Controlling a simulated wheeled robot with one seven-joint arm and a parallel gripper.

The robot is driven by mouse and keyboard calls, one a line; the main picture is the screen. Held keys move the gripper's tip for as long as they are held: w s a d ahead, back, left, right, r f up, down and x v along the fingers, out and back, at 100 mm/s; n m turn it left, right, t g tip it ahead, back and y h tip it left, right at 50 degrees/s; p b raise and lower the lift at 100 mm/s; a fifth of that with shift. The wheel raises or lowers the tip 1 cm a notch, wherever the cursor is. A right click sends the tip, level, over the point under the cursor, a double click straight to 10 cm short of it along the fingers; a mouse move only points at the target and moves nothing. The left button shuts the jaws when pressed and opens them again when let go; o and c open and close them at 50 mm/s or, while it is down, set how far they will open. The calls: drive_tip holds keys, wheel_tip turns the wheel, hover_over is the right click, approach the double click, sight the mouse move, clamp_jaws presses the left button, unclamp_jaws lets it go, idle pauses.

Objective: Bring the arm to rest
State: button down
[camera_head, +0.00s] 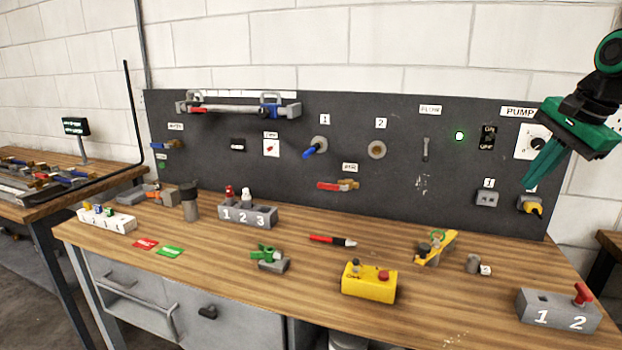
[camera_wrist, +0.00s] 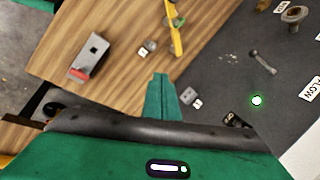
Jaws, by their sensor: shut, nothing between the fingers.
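My gripper (camera_head: 541,167) is at the upper right of the head view, in front of the right end of the dark panel (camera_head: 400,195). Its green fingers point down and to the left. They are shut together with nothing between them. In the wrist view the closed fingers (camera_wrist: 161,97) stand out over the bench edge and the panel (camera_wrist: 235,85). The fingers appear apart from the bench and its objects. The pump dial plate (camera_head: 531,143) is partly hidden behind my gripper.
The wooden bench (camera_head: 215,258) bears a yellow button box (camera_head: 369,283), a grey block marked 1 and 2 (camera_head: 558,311) with a red lever, a yellow-handled tool (camera_head: 436,247) and a red-black pen (camera_head: 333,240). A yellow plug (camera_head: 531,206) sits on the panel below my fingers. A green lamp (camera_head: 459,136) is lit.

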drive_tip(key=s+a+f+n+g, duration=0.2)
drive_tip(key=s+a+f+n, duration=0.1)
drive_tip(key=s+f, duration=0.8)
drive_tip(key=s+a+f+n+g, duration=0.2)
drive_tip(key=s+a+f+n, duration=0.2)
drive_tip(key=s+f, duration=0.7)
drive_tip(key=s+n, duration=0.2)
drive_tip(key=s, duration=0.3)
drive_tip(key=shift+f+g+h, duration=0.25)
drive_tip(key=shift+g+h, duration=0.15)
drive_tip(key=shift+s+a, duration=0.1)
drive_tip(key=shift+w+f, duration=0.2)
drive_tip(key=shift+w, duration=0.4)
